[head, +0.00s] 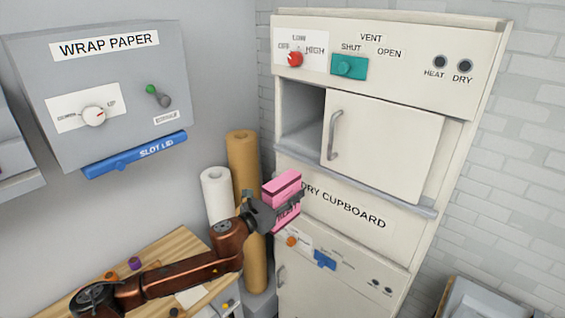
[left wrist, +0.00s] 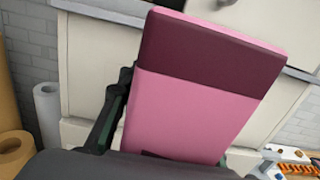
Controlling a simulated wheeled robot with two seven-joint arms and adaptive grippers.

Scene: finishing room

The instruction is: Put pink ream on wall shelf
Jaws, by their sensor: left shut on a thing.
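The pink ream (head: 284,187) is a pink block with a darker band, held up in front of the dry cupboard. My left gripper (head: 272,210) is shut on it. In the left wrist view the ream (left wrist: 185,115) fills the middle, tilted, with its dark maroon band across the upper part. The wall shelf cannot be made out for certain; a grey ledge (head: 20,184) shows at the far left edge. My right gripper is not in view.
The dry cupboard (head: 375,217) has a sliding door (head: 385,135) partly open on its left. A wrap paper box (head: 95,85) with a blue slot lid (head: 135,155) hangs on the wall. Paper rolls (head: 243,165) stand behind my arm. A wooden bench (head: 160,250) lies below.

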